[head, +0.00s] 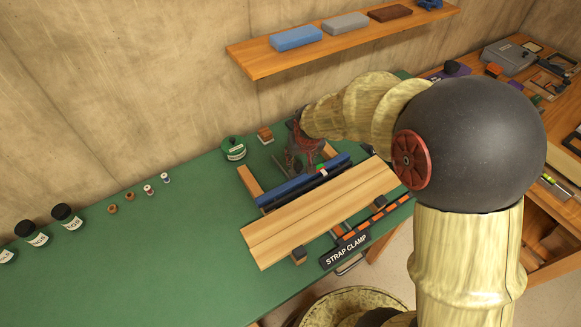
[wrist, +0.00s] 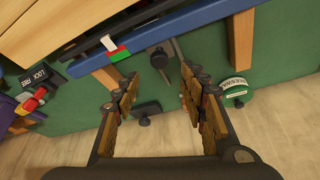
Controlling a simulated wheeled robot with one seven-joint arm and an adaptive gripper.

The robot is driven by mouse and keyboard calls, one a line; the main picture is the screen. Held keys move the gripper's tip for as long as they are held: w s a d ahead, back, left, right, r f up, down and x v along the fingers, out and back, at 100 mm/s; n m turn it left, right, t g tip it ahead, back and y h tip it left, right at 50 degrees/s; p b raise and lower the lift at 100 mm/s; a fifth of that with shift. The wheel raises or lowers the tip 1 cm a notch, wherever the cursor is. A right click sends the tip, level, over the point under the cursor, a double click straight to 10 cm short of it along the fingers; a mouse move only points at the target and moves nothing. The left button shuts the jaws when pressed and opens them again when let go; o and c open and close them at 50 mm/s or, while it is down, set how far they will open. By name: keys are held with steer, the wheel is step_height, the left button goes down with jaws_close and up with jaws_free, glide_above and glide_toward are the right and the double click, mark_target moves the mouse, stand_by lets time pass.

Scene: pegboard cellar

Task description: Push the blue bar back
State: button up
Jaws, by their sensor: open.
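The blue bar (head: 305,182) lies along the back of the wooden boards (head: 320,212) in the strap clamp fixture. It also crosses the top of the wrist view (wrist: 200,23), with a dark strip alongside it. A red, green and white marker (wrist: 117,52) sits at the bar. My gripper (head: 306,152) is behind the bar in the head view, partly hidden by its own links. In the wrist view my gripper (wrist: 160,82) has its two fingers well apart with nothing between them. I cannot tell whether it touches the bar.
A green tin (head: 234,150) and a small wooden block (head: 265,135) stand behind the fixture. A LOCK/FREE label (wrist: 45,74) lies near a red and yellow part (wrist: 32,103). A wall shelf (head: 340,42) hangs above. The green bench (head: 180,240) is mostly clear at left.

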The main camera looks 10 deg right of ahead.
mark_target(298, 165)
steer(key=shift+w+d+f, duration=0.1)
steer(key=shift+w+f, duration=0.05)
steer(key=shift+f, duration=0.2)
steer(key=b+x, duration=0.2)
steer(key=x, duration=0.5)
steer(key=c, duration=0.3)
steer(key=c, duration=0.7)
jaws_close()
